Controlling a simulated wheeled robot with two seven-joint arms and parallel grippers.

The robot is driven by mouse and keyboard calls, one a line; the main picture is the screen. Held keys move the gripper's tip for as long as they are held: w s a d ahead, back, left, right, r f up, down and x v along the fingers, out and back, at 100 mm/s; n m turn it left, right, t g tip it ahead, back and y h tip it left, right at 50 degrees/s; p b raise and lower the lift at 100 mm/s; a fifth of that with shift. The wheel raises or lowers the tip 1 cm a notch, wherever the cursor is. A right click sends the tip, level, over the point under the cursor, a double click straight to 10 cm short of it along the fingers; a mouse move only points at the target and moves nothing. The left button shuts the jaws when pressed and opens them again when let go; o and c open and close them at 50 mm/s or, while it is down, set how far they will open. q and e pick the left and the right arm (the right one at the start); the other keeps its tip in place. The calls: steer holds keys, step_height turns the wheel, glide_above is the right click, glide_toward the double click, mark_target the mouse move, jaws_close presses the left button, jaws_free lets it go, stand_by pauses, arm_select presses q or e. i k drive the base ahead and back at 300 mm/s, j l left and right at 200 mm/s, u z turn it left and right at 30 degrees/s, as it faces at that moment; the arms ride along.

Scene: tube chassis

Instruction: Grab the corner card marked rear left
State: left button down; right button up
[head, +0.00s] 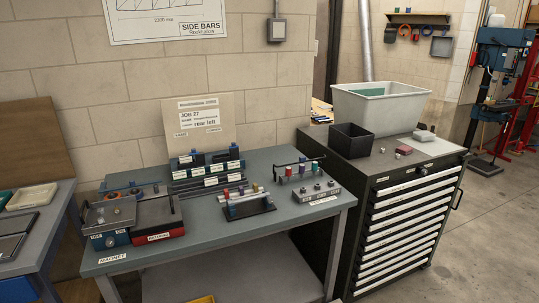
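A beige board (225,133) stands at the back of the grey-green workbench (160,250), against the block wall. Its white sheet (202,119) reads "JOB 27" and ends in "rear left". In front of the board is a dark rack (208,172) with several small white labels. Those labels are too small to read, so I cannot tell which piece, if any, is the corner card marked rear left. Neither of my grippers is in view.
On the bench are a device labelled "MAGNET" (108,216), a red-sided box (158,224), a black stand with coloured parts (248,206) and a grey block (316,190). A drawer cabinet (408,215) with bins stands right. The bench's front middle is clear.

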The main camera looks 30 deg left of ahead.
mark_target(200, 172)
steer(key=u, duration=1.35)
steer(key=i+l+z, duration=0.2)
steer(key=i, duration=0.15)
steer(key=i+z, duration=0.25)
steer(key=i+l, duration=0.05)
steer(key=i, duration=0.05)
